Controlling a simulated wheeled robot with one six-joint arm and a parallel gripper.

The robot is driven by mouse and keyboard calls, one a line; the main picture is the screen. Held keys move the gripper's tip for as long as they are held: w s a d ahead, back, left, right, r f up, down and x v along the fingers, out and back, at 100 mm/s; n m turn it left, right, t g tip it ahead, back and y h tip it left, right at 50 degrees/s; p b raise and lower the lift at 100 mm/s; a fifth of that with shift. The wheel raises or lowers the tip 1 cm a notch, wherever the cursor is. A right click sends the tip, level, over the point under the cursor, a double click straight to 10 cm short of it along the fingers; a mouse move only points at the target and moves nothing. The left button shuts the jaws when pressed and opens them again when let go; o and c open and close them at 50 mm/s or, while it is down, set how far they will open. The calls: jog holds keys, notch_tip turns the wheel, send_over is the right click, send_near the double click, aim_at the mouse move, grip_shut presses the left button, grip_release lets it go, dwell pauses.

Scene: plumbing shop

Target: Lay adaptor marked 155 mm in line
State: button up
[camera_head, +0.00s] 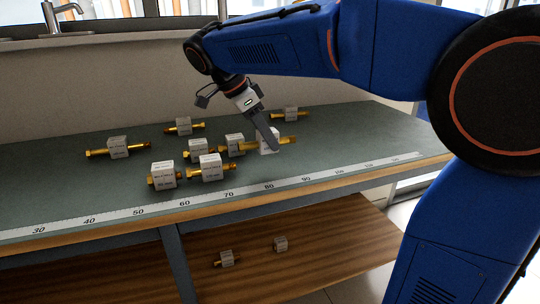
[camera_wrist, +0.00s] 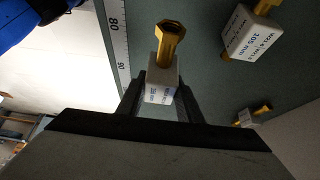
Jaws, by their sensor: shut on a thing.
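My gripper (camera_head: 273,144) is shut on an adaptor (camera_head: 289,140), a brass fitting with a white label block, at the right of the group on the bench. In the wrist view my gripper (camera_wrist: 160,97) has one finger on each side of the held adaptor's white block (camera_wrist: 163,72); its brass hex end points away. Its label is too small to read surely. Another adaptor (camera_wrist: 247,33), whose label seems to read 105 mm, lies right of it in the wrist view. Two adaptors (camera_head: 163,175) (camera_head: 210,167) sit side by side near the ruler. I cannot pick out the 155 mm mark.
More adaptors lie behind: one at far left (camera_head: 118,148), one at the back (camera_head: 184,126), one at back right (camera_head: 291,114), others mid-group (camera_head: 196,149). A ruler strip (camera_head: 130,213) runs along the bench's front edge. The lower shelf (camera_head: 320,255) holds two labelled pieces. The right bench end is clear.

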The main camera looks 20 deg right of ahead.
aim_at(267, 153)
jog(key=shift+f, duration=2.45)
jog(key=o, duration=1.1)
jog(key=shift+f, duration=0.1)
jog(key=shift+o, duration=0.2)
jog(key=v, duration=1.2)
